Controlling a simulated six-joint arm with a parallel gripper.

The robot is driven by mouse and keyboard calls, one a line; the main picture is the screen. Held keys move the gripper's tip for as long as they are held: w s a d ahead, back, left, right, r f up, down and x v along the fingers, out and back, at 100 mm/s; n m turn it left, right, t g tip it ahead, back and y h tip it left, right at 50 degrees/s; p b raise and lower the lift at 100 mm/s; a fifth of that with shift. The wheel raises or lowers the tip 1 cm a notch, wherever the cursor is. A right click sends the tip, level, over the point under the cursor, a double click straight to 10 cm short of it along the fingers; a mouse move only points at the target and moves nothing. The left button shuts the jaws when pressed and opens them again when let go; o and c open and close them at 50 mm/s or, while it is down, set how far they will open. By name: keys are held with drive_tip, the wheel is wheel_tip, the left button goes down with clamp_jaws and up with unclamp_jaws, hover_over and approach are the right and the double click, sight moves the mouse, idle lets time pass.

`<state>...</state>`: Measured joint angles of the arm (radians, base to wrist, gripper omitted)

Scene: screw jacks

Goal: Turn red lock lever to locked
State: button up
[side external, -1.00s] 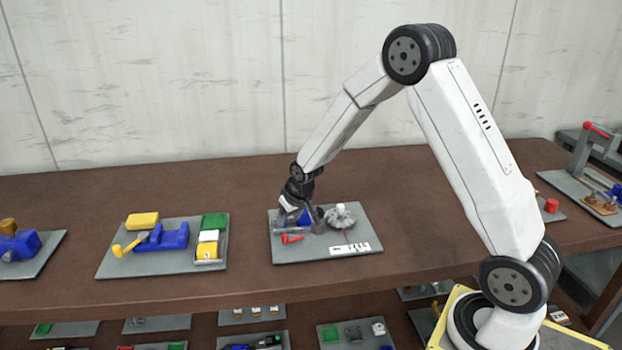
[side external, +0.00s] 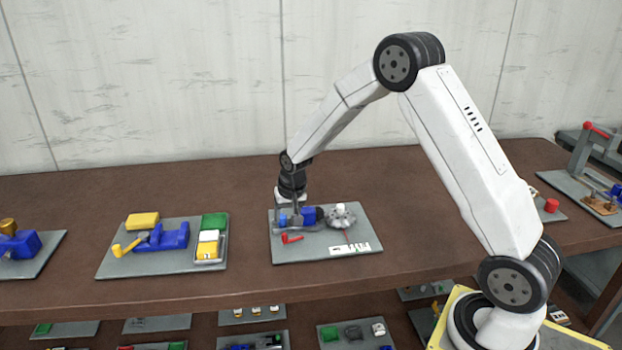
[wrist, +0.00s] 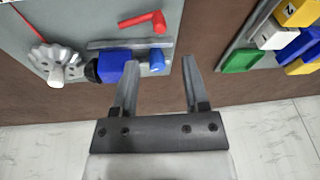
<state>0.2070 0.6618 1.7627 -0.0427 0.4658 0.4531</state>
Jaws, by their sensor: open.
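The red lock lever (side external: 291,239) lies on the grey base plate (side external: 320,252), left of the white label. In the wrist view the L-shaped red lever (wrist: 143,20) is beyond my fingertips, across a grey bar. My gripper (side external: 291,220) points down at the back left of the plate, behind the lever and apart from it. In the wrist view my gripper (wrist: 160,64) is open, with no object gripped. A small blue peg (wrist: 157,60) appears between the fingertips; its depth relative to them is unclear. The blue block (side external: 309,214) is just right of my fingers.
A grey scalloped knob with a white handle (side external: 341,215) stands right of the blue block. A white marked label (side external: 350,249) is at the plate's front right. Another plate with yellow, blue and green parts (side external: 162,238) is left. Bare brown table (side external: 250,240) lies between.

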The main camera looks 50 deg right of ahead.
sight(284, 234)
drive_tip(key=m, duration=0.2)
drive_tip(key=w+m+g, duration=0.1)
drive_tip(key=m, duration=0.1)
drive_tip(key=shift+w+d, duration=0.15)
drive_tip(key=m, duration=0.1)
drive_tip(key=m+g, duration=0.1)
drive_tip(key=m, duration=0.1)
drive_tip(key=shift+w+r+m+g+y, duration=0.1)
drive_tip(key=shift+w+m+g+y, duration=0.1)
drive_tip(key=shift+m+g+y, duration=0.15)
drive_tip(key=shift+f, duration=3.9)
clamp_jaws()
